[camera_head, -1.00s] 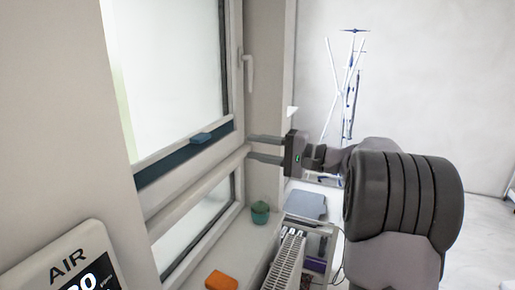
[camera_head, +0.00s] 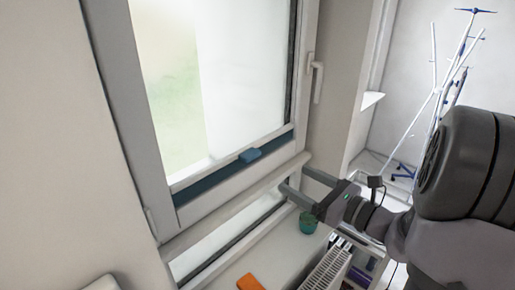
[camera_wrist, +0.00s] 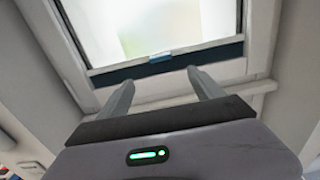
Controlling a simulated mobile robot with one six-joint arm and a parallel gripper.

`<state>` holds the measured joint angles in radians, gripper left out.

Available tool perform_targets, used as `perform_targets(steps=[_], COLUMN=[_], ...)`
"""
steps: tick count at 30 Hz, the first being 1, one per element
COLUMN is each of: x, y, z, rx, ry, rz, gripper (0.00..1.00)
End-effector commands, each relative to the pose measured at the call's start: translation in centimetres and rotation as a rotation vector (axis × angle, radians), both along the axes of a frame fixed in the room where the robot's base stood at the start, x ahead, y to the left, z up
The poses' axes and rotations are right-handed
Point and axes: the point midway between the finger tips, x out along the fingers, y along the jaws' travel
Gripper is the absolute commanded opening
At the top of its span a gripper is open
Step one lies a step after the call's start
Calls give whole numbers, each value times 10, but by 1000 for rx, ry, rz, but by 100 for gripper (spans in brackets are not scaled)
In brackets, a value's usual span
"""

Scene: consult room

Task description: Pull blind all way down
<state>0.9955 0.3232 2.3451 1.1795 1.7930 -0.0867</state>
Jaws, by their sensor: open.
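The window's upper pane (camera_head: 215,75) is pale and bright, with a greenish patch at left. A dark blue bar (camera_head: 205,186) runs along its lower edge, just above the white frame. A small blue tab (camera_head: 250,155) sits on the bar. In the wrist view the tab (camera_wrist: 160,58) lies straight ahead, beyond the fingertips. My gripper (camera_head: 296,181) is open and empty, to the right of and below the tab, apart from it. Its two fingers (camera_wrist: 160,78) point towards the window. No separate blind fabric can be told from the pane.
A window handle (camera_head: 317,82) is on the right frame. On the sill below are a green pot (camera_head: 308,222) and an orange block (camera_head: 249,283). A white radiator (camera_head: 328,268) stands below right. A coat stand (camera_head: 437,85) is at the back right.

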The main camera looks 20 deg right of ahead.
Motion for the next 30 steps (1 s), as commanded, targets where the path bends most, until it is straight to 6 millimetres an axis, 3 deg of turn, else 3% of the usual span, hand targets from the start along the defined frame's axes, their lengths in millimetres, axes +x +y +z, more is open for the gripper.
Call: perform_targets(steps=[9, 15, 21, 28, 30], x=[77, 116, 133, 134, 134], y=[33, 48, 54, 54, 54], z=[1, 1, 0, 0, 0], rx=[-5, -5, -5, -6, -6], ry=[-1, -2, -2, -2, -2], rz=[7, 4, 2, 1, 1], gripper=[76, 76, 76, 76, 67])
